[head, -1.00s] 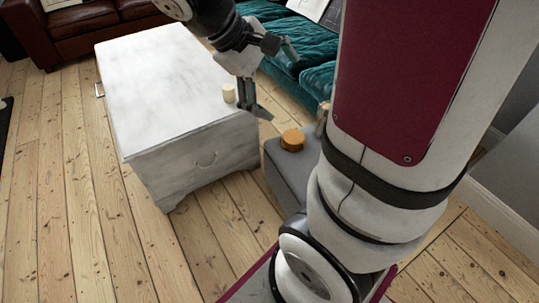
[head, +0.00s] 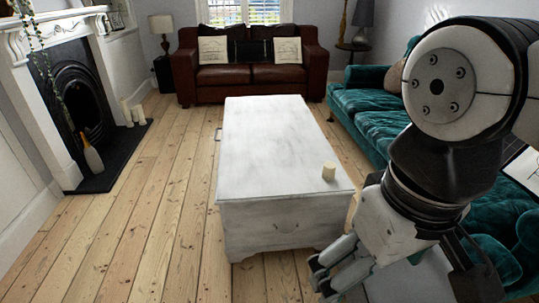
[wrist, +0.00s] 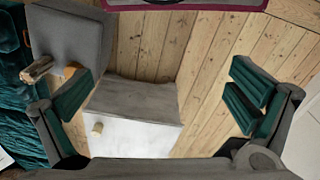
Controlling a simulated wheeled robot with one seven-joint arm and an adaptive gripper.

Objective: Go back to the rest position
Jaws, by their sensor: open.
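My gripper (head: 336,268) is in the lower right of the head view, in front of the white chest's near right corner. In the wrist view my gripper (wrist: 162,98) has its two dark green finger pads wide apart, with nothing between them. The floor and the white chest (wrist: 130,98) show beyond the pads.
The white chest (head: 270,150) stands mid-floor with a cream candle (head: 328,172) on its near right corner. A teal sofa (head: 370,103) is at right, a brown sofa (head: 250,75) behind. Floor at left is clear.

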